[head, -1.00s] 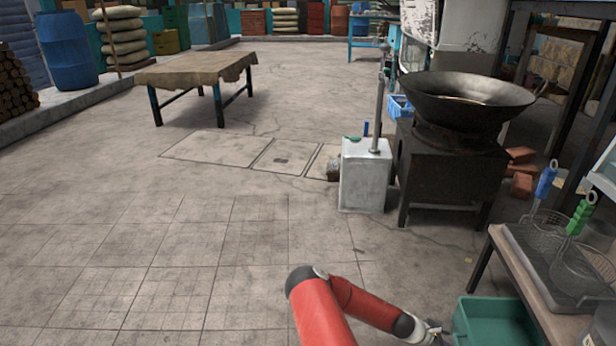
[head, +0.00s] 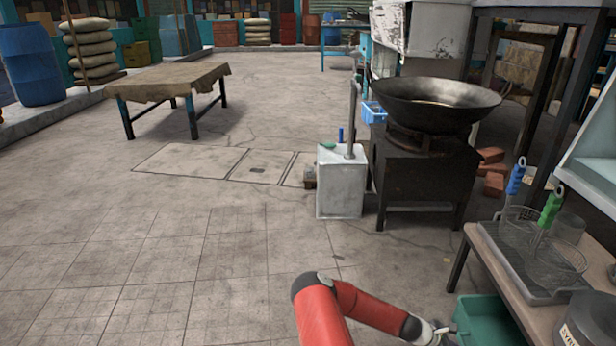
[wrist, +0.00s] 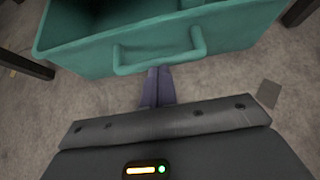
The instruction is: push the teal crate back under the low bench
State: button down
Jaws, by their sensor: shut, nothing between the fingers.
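The teal crate (head: 485,322) is at the bottom right of the head view, partly under the low bench (head: 510,290), whose top hides part of it. In the wrist view the crate wall (wrist: 85,62) with its bar handle (wrist: 160,52) fills the upper part. My gripper (wrist: 158,72) is shut and empty. Its fingertips are at the crate's front, just below the handle; I cannot tell whether they touch. In the head view my gripper (head: 446,332) is at the crate's left side, small and partly cut off.
A dark bench leg (wrist: 25,65) stands left of the crate in the wrist view. A tray with wire baskets (head: 540,262) is on the bench. A stove with a wok (head: 432,103) and a metal can (head: 341,185) stand beyond.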

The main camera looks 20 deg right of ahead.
jog(key=shift+s+d, duration=0.1)
jog(key=shift+d, duration=0.05)
jog(key=w+a+r+p, duration=0.2)
jog(key=w+a+p, duration=0.1)
jog(key=a, duration=0.6)
jog(key=shift+w, duration=0.7)
